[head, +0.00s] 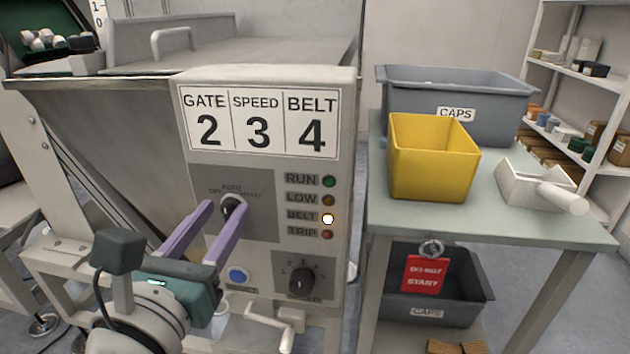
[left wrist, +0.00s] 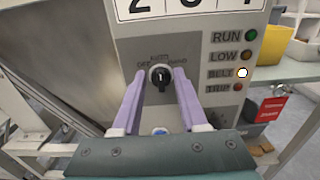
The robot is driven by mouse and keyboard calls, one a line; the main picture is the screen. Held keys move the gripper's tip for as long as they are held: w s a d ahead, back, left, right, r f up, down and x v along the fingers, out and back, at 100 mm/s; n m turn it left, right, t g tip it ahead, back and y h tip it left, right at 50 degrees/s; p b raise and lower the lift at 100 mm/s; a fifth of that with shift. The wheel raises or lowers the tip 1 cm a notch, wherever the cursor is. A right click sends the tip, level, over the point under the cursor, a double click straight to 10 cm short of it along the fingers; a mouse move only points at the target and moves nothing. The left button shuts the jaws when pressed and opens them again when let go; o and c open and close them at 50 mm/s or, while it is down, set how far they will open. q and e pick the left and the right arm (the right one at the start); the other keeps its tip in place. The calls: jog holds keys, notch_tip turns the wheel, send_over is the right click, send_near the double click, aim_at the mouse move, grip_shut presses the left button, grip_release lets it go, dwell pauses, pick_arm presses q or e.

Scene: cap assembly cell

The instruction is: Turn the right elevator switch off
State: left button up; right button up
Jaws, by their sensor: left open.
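The control panel (head: 258,182) on the grey machine carries a black rotary switch (head: 232,207) labelled OFF, AUTO and a third position partly hidden. In the left wrist view the switch knob (left wrist: 160,75) sits between my fingertips, its pale mark near the top. My left gripper (head: 226,212) is open, its purple fingers on either side of the knob. I cannot tell whether they touch it. A second black knob (head: 301,281) with numbers around it is lower right. The BELT lamp (head: 328,219) is lit; RUN, LOW and TRIP look dark. My right gripper is not in view.
A blue button (head: 238,275) lies below the switch. To the right, a table (head: 540,230) holds a yellow bin (head: 430,160), a grey CAPS bin (head: 455,90) and a white scoop (head: 540,187). A red DO NOT START tag (head: 425,275) hangs below the table top.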

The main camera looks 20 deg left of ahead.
pick_arm(q)
jog(key=shift+w, duration=0.15)
grip_shut()
dwell(0.6)
jog(key=n+b, duration=0.1)
jog(key=n, duration=0.1)
jog(key=n+b, duration=0.1)
jog(key=n, duration=0.1)
jog(key=shift+a+f+b, duration=0.15)
jog(key=shift+a+b, duration=0.05)
jog(key=shift+b, duration=0.1)
jog(key=n+b, duration=0.2)
jog(key=n, duration=0.2)
jog(key=shift+a+n+b, duration=0.15)
jog(key=shift+n+b, duration=0.2)
jog(key=shift+n, duration=0.05)
